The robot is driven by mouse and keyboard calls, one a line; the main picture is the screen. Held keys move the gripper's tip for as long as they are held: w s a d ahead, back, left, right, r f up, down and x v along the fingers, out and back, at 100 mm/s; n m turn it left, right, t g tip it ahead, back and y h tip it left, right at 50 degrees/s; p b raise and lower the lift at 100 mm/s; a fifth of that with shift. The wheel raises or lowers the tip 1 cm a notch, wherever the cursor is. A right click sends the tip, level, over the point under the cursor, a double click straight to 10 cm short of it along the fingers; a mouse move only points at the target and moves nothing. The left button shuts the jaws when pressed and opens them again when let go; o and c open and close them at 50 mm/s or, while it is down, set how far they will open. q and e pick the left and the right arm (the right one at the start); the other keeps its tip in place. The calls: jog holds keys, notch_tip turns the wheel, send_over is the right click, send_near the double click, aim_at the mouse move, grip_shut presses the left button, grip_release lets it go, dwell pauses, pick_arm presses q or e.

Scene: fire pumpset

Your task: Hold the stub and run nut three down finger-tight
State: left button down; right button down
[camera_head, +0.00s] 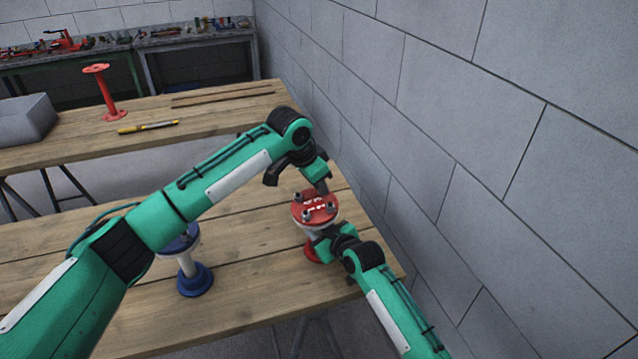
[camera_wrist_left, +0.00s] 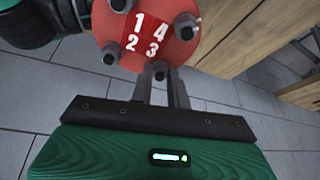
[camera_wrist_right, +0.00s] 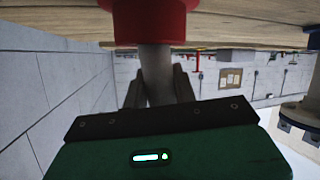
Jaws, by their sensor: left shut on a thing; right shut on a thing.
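The stub has a red top flange (camera_head: 316,208) with white numbers, a pale pipe and a red foot (camera_head: 311,253). It stands upright near the table's right edge. In the left wrist view the flange (camera_wrist_left: 150,38) shows numbers one to four, with a dark stud and nut near each. My left gripper (camera_head: 324,187) points down at the flange's far edge. Its fingers (camera_wrist_left: 168,80) are closed at nut three (camera_wrist_left: 159,70), partly hiding it. My right gripper (camera_head: 322,237) is shut around the pale pipe (camera_wrist_right: 155,72), below the flange.
A blue-flanged stub (camera_head: 194,280) stands left on the same table (camera_head: 245,262), partly behind my left arm. A second table behind holds a red spool (camera_head: 104,92), a yellow marker (camera_head: 147,127) and a grey bin (camera_head: 25,118). A block wall (camera_head: 450,120) runs close along the right.

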pick_arm(q)
jog(key=m, duration=0.2)
jog(key=m+g, duration=0.1)
jog(key=m, duration=0.1)
jog(key=shift+w+a+m, duration=0.1)
jog(key=shift+w+m, duration=0.1)
jog(key=shift+m, duration=0.1)
jog(key=m+g, duration=0.1)
jog(key=m, duration=0.2)
jog(key=shift+w+m, duration=0.1)
jog(key=shift+m, duration=0.3)
jog(key=m+g, duration=0.1)
jog(key=m, duration=0.3)
jog(key=shift+w, duration=0.1)
jog(key=shift+w+r+m+g+y, duration=0.1)
jog(key=shift+m+g+y, duration=0.25)
jog(key=shift+m, duration=1.85)
jog(key=c, duration=1.3)
grip_release()
jog(key=shift+c, duration=0.2)
jog(key=v, duration=1.2)
